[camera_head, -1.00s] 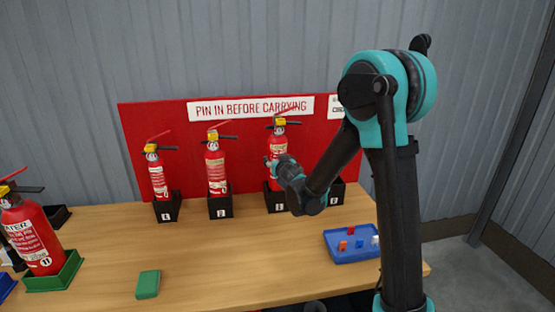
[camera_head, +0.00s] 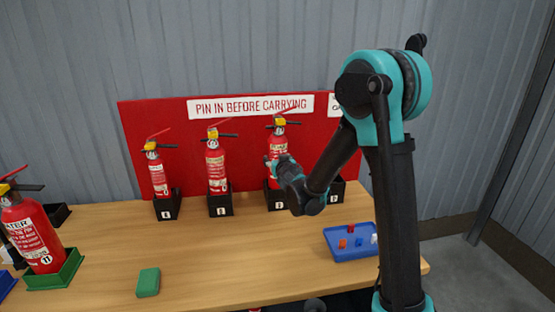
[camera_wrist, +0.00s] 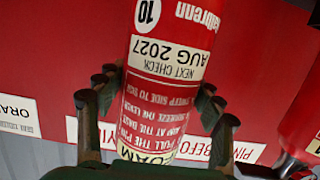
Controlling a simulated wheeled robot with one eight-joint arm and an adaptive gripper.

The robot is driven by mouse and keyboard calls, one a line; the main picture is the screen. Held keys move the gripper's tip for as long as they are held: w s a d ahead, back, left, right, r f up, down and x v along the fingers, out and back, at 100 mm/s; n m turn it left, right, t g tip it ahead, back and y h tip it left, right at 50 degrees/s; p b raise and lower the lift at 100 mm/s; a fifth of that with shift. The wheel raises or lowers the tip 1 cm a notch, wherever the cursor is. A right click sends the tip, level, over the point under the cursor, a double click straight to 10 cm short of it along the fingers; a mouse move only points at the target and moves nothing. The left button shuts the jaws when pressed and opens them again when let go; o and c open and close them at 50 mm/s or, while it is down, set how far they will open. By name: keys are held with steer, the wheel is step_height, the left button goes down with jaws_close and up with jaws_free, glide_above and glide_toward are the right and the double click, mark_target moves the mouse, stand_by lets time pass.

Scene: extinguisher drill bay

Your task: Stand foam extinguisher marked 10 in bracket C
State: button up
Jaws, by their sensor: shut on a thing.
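The foam extinguisher marked 10 (camera_wrist: 162,75) fills the middle of the wrist view, its label upside down there. In the head view the red extinguisher (camera_head: 279,147) is upright at the third black bracket (camera_head: 275,198) from the left. My gripper (camera_head: 277,164) is shut around its body from the front right, with a finger on each side in the wrist view (camera_wrist: 155,108). My gripper partly hides its lower body, so I cannot tell whether its base is fully seated. The bracket's letter is too small to read surely.
Two other extinguishers stand in brackets to the left (camera_head: 158,175) (camera_head: 216,170). A fourth bracket (camera_head: 336,190) is partly behind my arm. A water extinguisher marked 11 (camera_head: 32,238) stands in a green tray (camera_head: 65,272). A blue tray (camera_head: 345,254) and green block (camera_head: 148,282) lie in front.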

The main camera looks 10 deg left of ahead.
steer(key=shift+f, duration=1.45)
stand_by(0.7)
stand_by(0.4)
steer(key=o, duration=1.9)
steer(key=shift+s, duration=0.15)
steer(key=v, duration=1.1)
steer(key=shift+s+d+r, duration=0.15)
steer(key=shift+s, duration=0.2)
